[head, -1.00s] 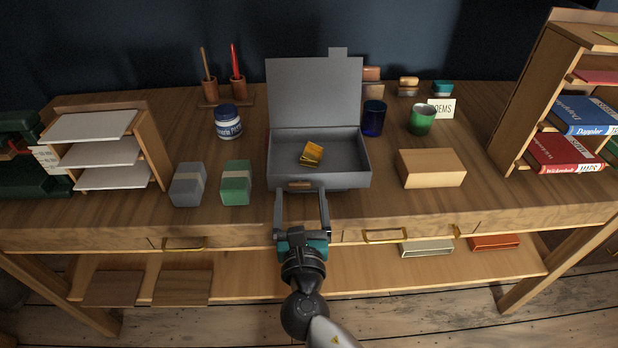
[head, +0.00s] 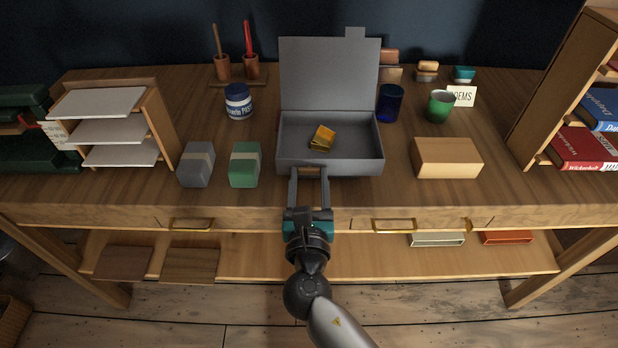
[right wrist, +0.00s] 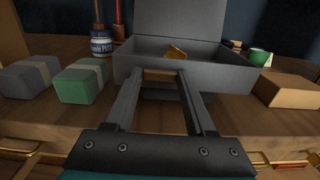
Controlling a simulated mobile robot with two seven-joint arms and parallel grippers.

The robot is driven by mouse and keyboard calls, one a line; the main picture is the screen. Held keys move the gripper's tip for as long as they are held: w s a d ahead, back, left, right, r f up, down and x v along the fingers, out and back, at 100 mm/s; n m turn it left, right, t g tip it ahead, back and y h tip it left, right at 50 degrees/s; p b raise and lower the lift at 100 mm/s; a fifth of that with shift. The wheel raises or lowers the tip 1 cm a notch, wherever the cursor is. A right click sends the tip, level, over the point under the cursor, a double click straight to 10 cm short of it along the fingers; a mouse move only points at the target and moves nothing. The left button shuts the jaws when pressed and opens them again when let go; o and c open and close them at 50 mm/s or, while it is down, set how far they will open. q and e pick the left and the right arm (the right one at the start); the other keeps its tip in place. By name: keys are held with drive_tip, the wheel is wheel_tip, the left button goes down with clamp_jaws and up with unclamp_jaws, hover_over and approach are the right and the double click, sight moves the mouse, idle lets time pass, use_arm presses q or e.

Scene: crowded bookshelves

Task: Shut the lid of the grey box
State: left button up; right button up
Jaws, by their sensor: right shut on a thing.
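The grey box (head: 331,163) stands on the desk with its lid (head: 329,75) upright at the back, wide open. A tab sticks up from the lid's top edge. A small golden-yellow thing (head: 322,137) lies inside the box. My right gripper (head: 309,173) is at the middle of the box's front wall. In the right wrist view its fingers close in from both sides on the small wooden pull (right wrist: 163,76) of the box. The fingers partly hide the pull. My left gripper is not in view.
A green block (head: 244,165) and a grey block (head: 197,165) stand left of the box. A blue cup (head: 390,103), a green cup (head: 441,106) and a tan block (head: 447,158) stand to its right. A white-and-blue jar (head: 238,101) is at the back left.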

clamp_jaws()
idle(0.4)
drive_tip(key=n+p, duration=0.1)
drive_tip(key=p, duration=0.1)
drive_tip(key=n+p, duration=0.2)
drive_tip(key=shift+r+n+p, duration=0.25)
drive_tip(key=shift+n+p, duration=0.05)
drive_tip(key=shift+p, duration=0.05)
drive_tip(key=shift+f+n+p, duration=0.1)
drive_tip(key=shift+n+p, duration=0.4)
drive_tip(key=shift+n, duration=0.1)
drive_tip(key=shift+f+n, duration=0.15)
drive_tip(key=shift+n, duration=0.15)
